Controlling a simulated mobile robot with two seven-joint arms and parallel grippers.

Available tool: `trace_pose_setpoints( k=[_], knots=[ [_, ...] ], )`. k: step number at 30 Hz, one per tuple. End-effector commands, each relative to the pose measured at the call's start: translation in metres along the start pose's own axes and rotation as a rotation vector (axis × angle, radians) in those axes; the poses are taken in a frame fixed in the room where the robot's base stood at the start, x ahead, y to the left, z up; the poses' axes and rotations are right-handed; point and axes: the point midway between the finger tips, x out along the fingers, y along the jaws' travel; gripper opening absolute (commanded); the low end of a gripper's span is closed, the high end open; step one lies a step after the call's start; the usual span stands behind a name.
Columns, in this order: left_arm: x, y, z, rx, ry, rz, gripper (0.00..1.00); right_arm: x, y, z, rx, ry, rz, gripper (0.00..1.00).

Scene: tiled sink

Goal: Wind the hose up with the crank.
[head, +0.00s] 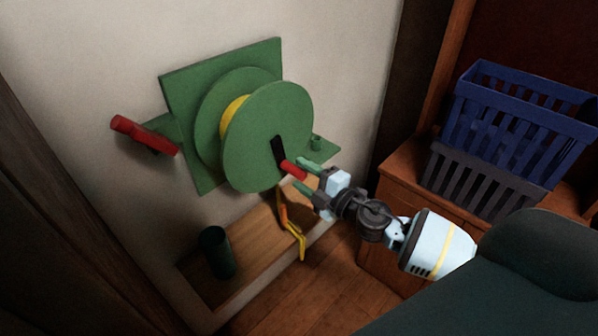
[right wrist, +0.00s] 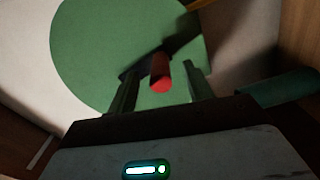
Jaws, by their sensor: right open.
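A green hose reel (head: 268,135) is mounted on a green plate (head: 176,90) on the pale wall. Yellow hose (head: 233,112) is wound between its discs, and a loose yellow length (head: 298,238) hangs below. The crank has a black arm (head: 279,150) and a red handle (head: 293,170) at the lower right of the front disc. My right gripper (head: 303,174) is open, its green fingers around the handle's end. In the right wrist view the red handle (right wrist: 160,73) stands between the two fingers, with gaps at both sides. My left gripper is not in view.
A red bar (head: 145,135) sticks out on the reel's left. A dark green cup (head: 216,252) stands on the wooden ledge (head: 250,250) below. A blue crate (head: 520,115) and a grey crate (head: 478,180) sit on a wooden cabinet (head: 400,185) at right.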

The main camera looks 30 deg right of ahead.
Motion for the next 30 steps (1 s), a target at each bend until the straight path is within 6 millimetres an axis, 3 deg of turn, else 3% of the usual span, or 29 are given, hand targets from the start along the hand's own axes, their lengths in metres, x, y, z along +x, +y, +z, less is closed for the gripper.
trace_pose_setpoints(
  k=[12,25,30],
  knots=[
    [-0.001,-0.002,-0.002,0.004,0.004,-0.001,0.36,0.035,0.0,0.0,0.001,0.0,0.0,0.51],
    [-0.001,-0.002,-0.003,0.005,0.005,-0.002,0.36,0.039,-0.001,0.0,0.001,0.001,-0.001,0.51],
    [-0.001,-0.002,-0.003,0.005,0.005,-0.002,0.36,0.038,-0.001,0.0,0.001,0.001,-0.001,0.29]
  ],
)
